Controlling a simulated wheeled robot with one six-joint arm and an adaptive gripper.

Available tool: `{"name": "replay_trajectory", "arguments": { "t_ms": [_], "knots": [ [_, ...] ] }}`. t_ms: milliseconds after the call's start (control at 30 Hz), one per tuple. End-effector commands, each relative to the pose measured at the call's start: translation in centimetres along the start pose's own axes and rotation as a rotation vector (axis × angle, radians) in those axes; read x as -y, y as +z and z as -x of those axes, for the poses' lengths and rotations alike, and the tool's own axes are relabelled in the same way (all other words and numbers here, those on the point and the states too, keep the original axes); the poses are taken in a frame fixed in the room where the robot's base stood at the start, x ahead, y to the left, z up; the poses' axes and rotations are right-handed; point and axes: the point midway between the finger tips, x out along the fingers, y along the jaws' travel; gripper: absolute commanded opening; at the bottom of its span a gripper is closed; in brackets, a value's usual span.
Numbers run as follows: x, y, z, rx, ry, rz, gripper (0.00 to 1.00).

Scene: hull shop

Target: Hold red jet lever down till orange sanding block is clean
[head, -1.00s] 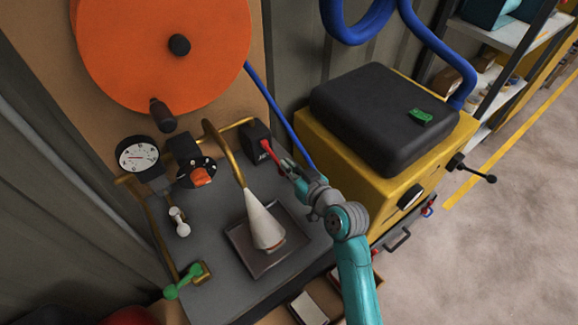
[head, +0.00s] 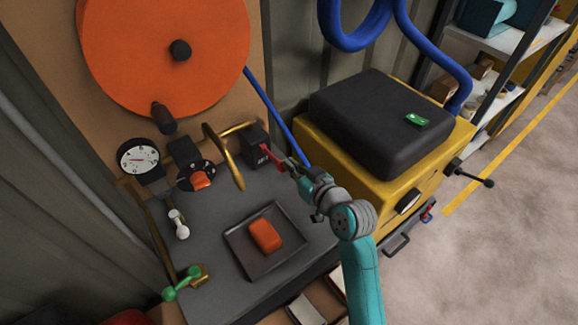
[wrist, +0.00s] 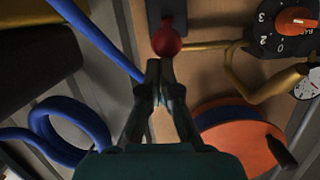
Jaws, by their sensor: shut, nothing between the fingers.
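The orange sanding block (head: 265,235) lies in a dark square tray (head: 243,257) on the grey bench. Its visible faces look evenly orange. The brass jet nozzle (head: 238,180) hangs above and behind it, with no spray coming out. The red jet lever (head: 273,157) sticks out from a black box (head: 256,143) at the back of the bench. My gripper (head: 284,168) is shut and empty at the lever's outer end. In the wrist view the lever's red round knob (wrist: 166,40) is just beyond my fingertips (wrist: 160,65); I cannot tell whether they touch.
A black-lidded yellow machine (head: 350,160) stands right of my arm. A dial gauge (head: 138,158), a selector with an orange knob (head: 201,180), and white (head: 179,224) and green (head: 182,283) handles are on the left. An orange reel (head: 160,50) hangs above.

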Motion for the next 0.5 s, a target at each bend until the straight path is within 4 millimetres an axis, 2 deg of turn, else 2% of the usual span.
{"name": "replay_trajectory", "arguments": {
  "t_ms": [300, 500],
  "knots": [
    [-0.2, 2.2, 4.4, -0.002, 0.002, -0.001, 0.0],
    [-0.3, 3.3, 6.4, -0.003, 0.001, -0.001, 0.0]
  ]
}}
